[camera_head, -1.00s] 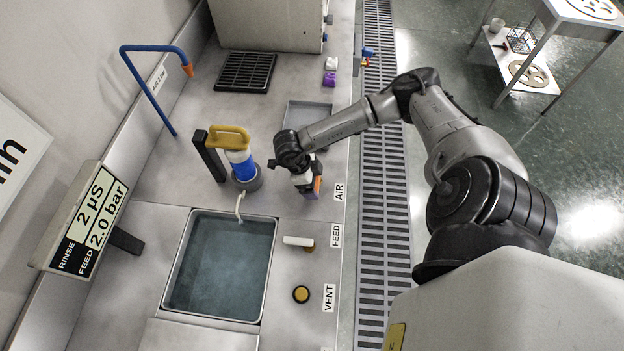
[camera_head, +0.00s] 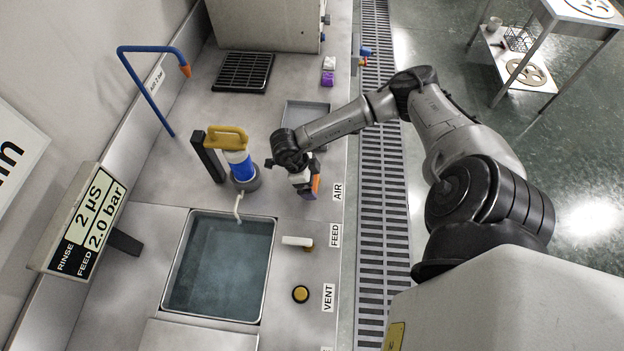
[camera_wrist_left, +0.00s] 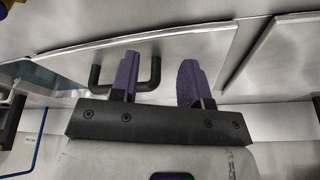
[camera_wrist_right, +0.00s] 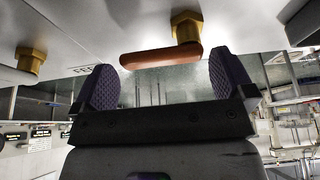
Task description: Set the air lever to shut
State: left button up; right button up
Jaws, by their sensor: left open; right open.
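The air lever has an orange-red handle on a brass fitting; its handle (camera_wrist_right: 155,57) shows in the right wrist view, crosswise just beyond my right fingertips. In the head view a small orange part of the lever (camera_head: 316,184) shows beside the AIR label (camera_head: 338,191); my gripper hides most of it. My right gripper (camera_wrist_right: 164,82) is open, its purple fingers spread to either side of the handle, not closed on it. It also shows in the head view (camera_head: 306,188). My left gripper (camera_wrist_left: 160,78) is open and empty near a black bar handle, outside the head view.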

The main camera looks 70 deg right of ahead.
pick_arm(q)
jog(key=shift+d+r, duration=0.15)
jog(key=shift+d, duration=0.05)
jog(key=shift+a, duration=0.1)
pick_arm(e)
jog(key=v, duration=0.6)
jog(key=shift+r, duration=0.4)
pick_arm(q)
jog(key=shift+a, duration=0.1)
pick_arm(e)
jog(key=shift+w, duration=0.15)
jog(key=shift+a, duration=0.1)
